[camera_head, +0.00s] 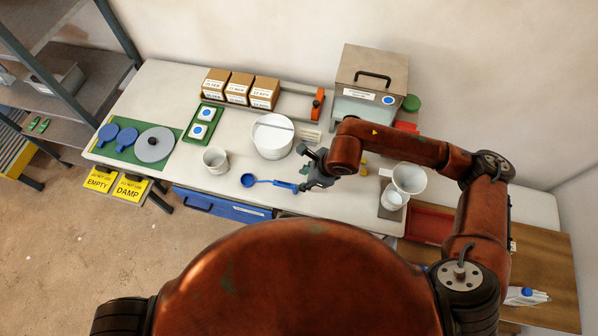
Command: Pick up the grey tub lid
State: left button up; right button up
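The grey tub lid (157,151) is a round disc with a dark knob in its middle. It lies flat on a green mat (128,157) at the left end of the table, beside two blue lids. My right gripper (306,171) is over the middle of the table, well to the right of the grey lid. Its fingers are small and dark, close to the handle end of a blue scoop (249,180); whether they touch or grip the handle cannot be made out. My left gripper is not in view.
A white tub (272,138) and a smaller white cup (215,160) stand between the gripper and the lid. A green tray (203,123) lies just right of the lid.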

aim_at(154, 145)
jog(key=u, duration=1.3)
